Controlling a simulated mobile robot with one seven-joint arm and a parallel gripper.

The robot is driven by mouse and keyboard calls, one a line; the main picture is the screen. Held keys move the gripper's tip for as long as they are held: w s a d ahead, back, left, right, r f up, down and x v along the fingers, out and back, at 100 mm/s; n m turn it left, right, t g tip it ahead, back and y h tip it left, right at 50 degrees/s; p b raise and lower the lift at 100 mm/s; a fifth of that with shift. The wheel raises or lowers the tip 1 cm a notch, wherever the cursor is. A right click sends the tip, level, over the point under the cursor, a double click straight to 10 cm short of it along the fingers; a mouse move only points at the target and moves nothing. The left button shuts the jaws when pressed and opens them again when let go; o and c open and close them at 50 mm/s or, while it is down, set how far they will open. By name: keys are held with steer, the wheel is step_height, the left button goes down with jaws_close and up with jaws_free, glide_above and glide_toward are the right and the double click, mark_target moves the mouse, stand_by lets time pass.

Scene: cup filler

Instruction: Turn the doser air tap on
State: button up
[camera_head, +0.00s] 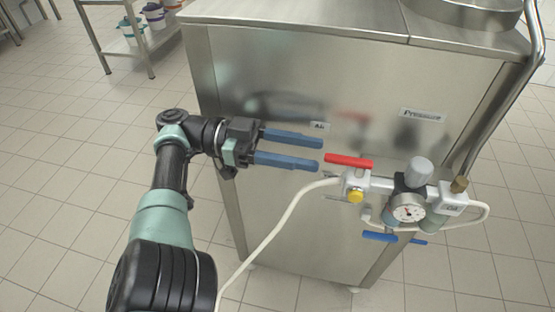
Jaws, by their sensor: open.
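The air tap has a red lever handle (348,160) lying roughly level on a white valve body (356,184) at the front of the steel machine. A small label reading "Air" (320,127) is on the panel above it. My gripper (320,155) is open and empty, with its two blue fingers pointing right. The fingertips are just left of the red handle's free end in the picture. They appear apart from it, but the depth between them is hard to tell.
A pressure gauge (408,212) with a grey knob (418,172) sits right of the tap. A blue handle (380,237) is below. A white hose (284,216) runs down past my arm. The steel cabinet (285,195) stands close behind.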

steer(key=b+v, duration=0.4)
steer(key=b, duration=0.7)
steer(key=shift+f, duration=0.15)
steer(key=shift+a, duration=0.1)
